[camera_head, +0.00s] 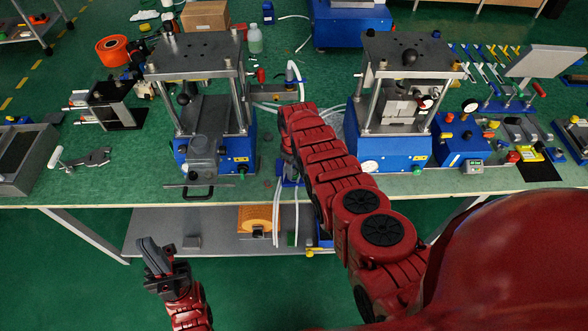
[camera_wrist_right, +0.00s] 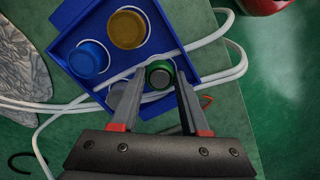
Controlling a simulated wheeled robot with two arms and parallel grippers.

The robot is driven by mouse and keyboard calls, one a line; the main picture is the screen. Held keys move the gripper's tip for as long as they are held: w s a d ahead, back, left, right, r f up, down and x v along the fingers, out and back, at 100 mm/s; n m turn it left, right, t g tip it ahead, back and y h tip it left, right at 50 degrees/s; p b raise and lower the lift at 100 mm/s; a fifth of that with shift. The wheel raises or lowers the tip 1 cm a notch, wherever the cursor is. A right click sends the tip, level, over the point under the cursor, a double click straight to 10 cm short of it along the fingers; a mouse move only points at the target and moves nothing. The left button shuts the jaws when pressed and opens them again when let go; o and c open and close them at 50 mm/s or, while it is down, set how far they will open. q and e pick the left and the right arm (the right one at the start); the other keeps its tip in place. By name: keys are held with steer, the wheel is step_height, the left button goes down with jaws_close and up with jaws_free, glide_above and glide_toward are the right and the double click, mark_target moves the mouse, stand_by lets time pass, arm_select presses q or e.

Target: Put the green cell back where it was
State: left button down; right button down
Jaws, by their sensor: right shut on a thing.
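In the right wrist view, my right gripper (camera_wrist_right: 160,77) is shut on the green cell (camera_wrist_right: 159,71), a short round piece with a green rim and grey top. The green cell shows over the lower part of the blue holder (camera_wrist_right: 66,45); I cannot tell whether it is seated or held above. A blue cell (camera_wrist_right: 88,58) and a yellow-brown cell (camera_wrist_right: 127,29) sit in the holder. In the head view, my right arm largely hides the right gripper and holder near the bench's front edge. My left gripper (camera_head: 156,258) is below the bench front, its jaw gap unclear.
White hoses (camera_wrist_right: 205,75) cross the holder and pass close to the right fingers. Two presses, left (camera_head: 205,57) and right (camera_head: 410,57), flank my right arm on the green bench (camera_head: 330,180).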

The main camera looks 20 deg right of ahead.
mark_target(294, 171)
steer(key=shift+f, duration=0.15)
steer(key=c, duration=0.7)
jaws_free()
steer(key=shift+r, duration=0.35)
steer(key=shift+r+p, duration=1)
steer(key=shift+r, duration=0.55)
steer(key=shift+w+r+b, duration=0.1)
steer(key=shift+r+b, duration=0.15)
steer(key=shift+b, duration=0.15)
step_height(294, 171, up, 8)
steer(key=shift+r+b, duration=0.1)
steer(key=shift+b, duration=1)
